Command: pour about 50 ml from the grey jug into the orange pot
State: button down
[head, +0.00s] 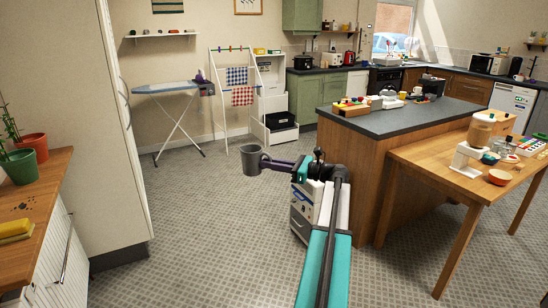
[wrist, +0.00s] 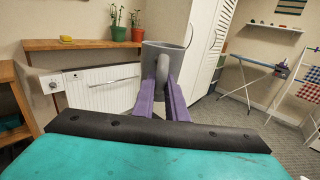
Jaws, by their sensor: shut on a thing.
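The grey jug (head: 252,160) is held in the air, upright, over the open floor in the head view. My gripper (head: 268,164) is shut on its handle. In the wrist view the purple fingers (wrist: 162,88) close around the handle of the jug (wrist: 155,58); the inside of the jug is hidden. The orange pot (head: 34,147) holds a plant and stands on the wooden top at the far left, well apart from the jug. In the wrist view the orange pot (wrist: 138,34) shows behind the jug, just above its rim line at the left.
A green pot (head: 20,167) with a plant stands beside the orange pot, and a yellow sponge (head: 15,228) lies on the same wooden top (head: 45,190). A tall white cabinet (head: 85,110) stands beyond it. The tiled floor (head: 190,220) between is clear.

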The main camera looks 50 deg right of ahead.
jog(key=w+a+f+n+g+y, duration=0.1)
jog(key=w+a+f+y, duration=0.2)
jog(key=a, duration=0.6)
jog(key=w+a+f+n+g, duration=0.1)
jog(key=w+a+f, duration=0.1)
jog(key=w+a, duration=0.55)
jog(key=w+a+f+n+y, duration=0.2)
jog(key=a+f, duration=0.1)
jog(key=a, duration=0.8)
jog(key=a+f+n+g+y, duration=0.1)
jog(key=a+f+g+y, duration=0.1)
jog(key=a, duration=1.3)
jog(key=a+f+n+g+y, duration=0.2)
jog(key=a+f, duration=0.3)
jog(key=a, duration=1)
jog(key=shift+s+a+f+g, duration=0.15)
jog(key=shift+a+g, duration=0.1)
jog(key=shift+g, duration=0.05)
